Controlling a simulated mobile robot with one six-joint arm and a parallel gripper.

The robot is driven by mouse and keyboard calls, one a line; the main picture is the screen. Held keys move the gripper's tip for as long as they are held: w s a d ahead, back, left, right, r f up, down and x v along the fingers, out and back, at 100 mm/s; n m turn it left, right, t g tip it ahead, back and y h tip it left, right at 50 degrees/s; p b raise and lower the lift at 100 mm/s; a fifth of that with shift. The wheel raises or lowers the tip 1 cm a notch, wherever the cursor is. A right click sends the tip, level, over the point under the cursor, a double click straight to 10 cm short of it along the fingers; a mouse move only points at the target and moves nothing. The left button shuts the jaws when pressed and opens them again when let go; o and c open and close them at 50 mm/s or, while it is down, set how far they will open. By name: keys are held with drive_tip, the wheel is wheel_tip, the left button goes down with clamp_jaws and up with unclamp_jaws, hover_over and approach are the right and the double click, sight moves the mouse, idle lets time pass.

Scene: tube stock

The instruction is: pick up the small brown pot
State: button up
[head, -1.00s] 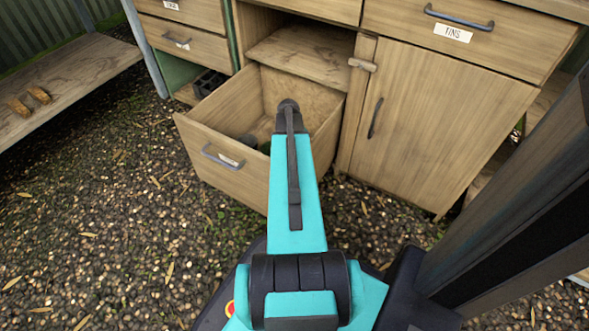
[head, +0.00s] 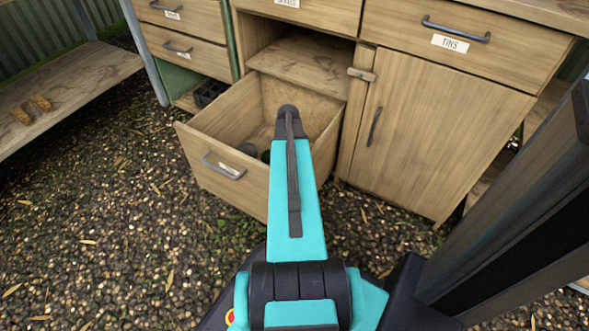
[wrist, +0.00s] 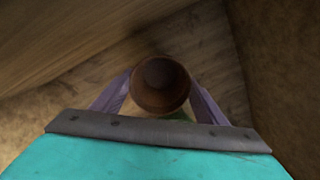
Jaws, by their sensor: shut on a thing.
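The small brown pot (wrist: 160,88) shows from above in the wrist view as a round, dark brown shape. My gripper (wrist: 162,92) is shut on it, with one purplish finger on each side. The pot and gripper are over the inside of the open wooden drawer (head: 222,176). In the head view my arm hides the pot and the gripper. The wrist view does not clearly show how far the pot is above the drawer floor.
Dark round items (head: 248,150) sit in the drawer beside my arm. A shelf space (head: 300,70) is open above the drawer. A closed cupboard door (head: 430,130) is to the right, under a drawer labelled TINS (head: 470,40). Gravel floor is clear at left.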

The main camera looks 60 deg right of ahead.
wheel_tip(320, 180, up, 8)
drive_tip(key=p, duration=0.3)
drive_tip(key=shift+r, duration=0.15)
idle(0.4)
